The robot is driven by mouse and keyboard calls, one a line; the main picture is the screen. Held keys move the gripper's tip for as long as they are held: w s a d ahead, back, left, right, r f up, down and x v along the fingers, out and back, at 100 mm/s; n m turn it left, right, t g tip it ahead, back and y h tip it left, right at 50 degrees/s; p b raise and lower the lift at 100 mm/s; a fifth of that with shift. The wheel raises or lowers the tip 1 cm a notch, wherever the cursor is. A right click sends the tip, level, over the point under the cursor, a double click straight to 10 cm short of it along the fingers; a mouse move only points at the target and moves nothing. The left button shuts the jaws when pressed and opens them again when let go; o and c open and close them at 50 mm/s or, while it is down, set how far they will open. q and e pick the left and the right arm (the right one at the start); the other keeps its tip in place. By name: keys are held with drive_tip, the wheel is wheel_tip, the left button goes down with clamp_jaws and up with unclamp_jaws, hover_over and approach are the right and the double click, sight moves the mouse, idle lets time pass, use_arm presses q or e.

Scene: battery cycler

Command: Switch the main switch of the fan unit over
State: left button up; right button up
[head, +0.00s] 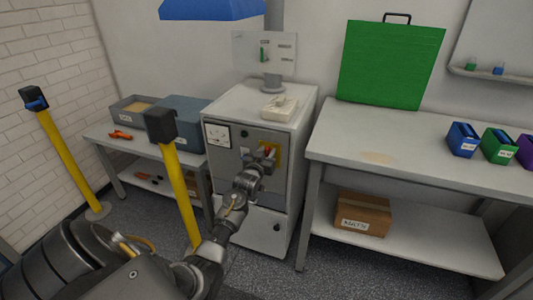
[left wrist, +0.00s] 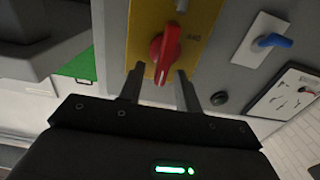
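The main switch is a red rotary knob (left wrist: 165,52) on a yellow plate (left wrist: 145,28) on the grey front of the fan unit cabinet (head: 229,163). In the head view the red knob (head: 268,149) shows partly behind my left gripper (head: 264,156). In the left wrist view the two fingers of my left gripper (left wrist: 160,72) are apart, one on each side of the knob's near end. Gaps show between the knob and both fingers, so it is not clamped. The knob's handle points almost along the fingers, slightly tilted. My right gripper is not in view.
A blue-handled switch (left wrist: 270,41) on a white plate and a gauge (head: 216,135) sit beside the main switch. A yellow post (head: 180,195) with a black top stands left of my arm. A workbench (head: 420,160) stands at the right, and a low table (head: 135,140) at the left.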

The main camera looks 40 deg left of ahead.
use_arm(q)
clamp_jaws()
